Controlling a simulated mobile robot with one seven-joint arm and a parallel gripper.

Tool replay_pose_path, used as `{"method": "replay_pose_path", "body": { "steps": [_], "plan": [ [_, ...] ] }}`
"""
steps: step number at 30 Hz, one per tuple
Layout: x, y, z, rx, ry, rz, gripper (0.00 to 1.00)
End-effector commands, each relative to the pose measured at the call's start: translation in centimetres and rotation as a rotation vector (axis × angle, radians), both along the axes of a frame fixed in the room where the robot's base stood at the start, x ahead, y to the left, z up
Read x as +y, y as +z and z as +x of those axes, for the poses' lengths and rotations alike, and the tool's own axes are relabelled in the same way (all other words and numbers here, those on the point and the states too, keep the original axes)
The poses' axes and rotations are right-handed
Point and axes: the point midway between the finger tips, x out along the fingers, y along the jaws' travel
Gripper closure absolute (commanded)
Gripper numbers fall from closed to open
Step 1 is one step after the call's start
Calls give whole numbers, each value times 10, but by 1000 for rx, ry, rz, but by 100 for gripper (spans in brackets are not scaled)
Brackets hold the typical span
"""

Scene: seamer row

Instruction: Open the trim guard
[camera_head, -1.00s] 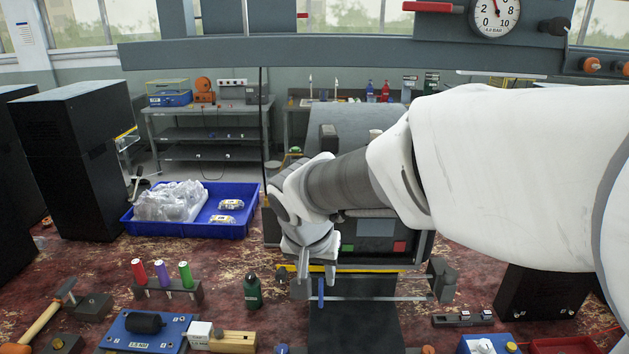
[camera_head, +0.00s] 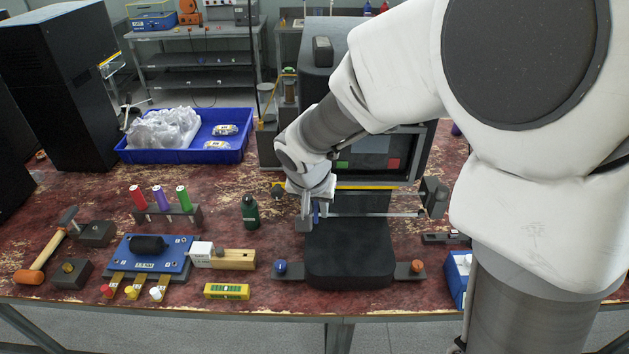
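The seamer (camera_head: 349,80) is a dark machine at the back centre of the bench, with a small screen and a green and a red button. A thin pale bar (camera_head: 375,214), apparently the trim guard's front edge, runs across its front above a black pad. A small blue upright piece (camera_head: 316,214) is at the bar's left end. My gripper (camera_head: 311,220) points down at this blue piece, with its fingers close around or beside it. The wrist and the small size hide the contact, so I cannot tell whether the fingers are shut on it.
A blue tray (camera_head: 185,156) with bagged items lies behind left. A dark green bottle (camera_head: 250,212) stands just left of my gripper. A blue fixture (camera_head: 150,255), a mallet (camera_head: 45,250) and a yellow level (camera_head: 227,291) lie front left. A black pad (camera_head: 349,265) fills the front centre.

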Motion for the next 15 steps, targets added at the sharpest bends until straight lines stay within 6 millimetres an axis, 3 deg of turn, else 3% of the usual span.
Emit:
{"method": "replay_pose_path", "body": {
  "steps": [1, 4, 15],
  "plan": [
    [0, 0, 0, 0, 0, 0, 85],
    [0, 0, 0, 0, 0, 0, 100],
    [0, 0, 0, 0, -1, 0, 100]
  ]
}}
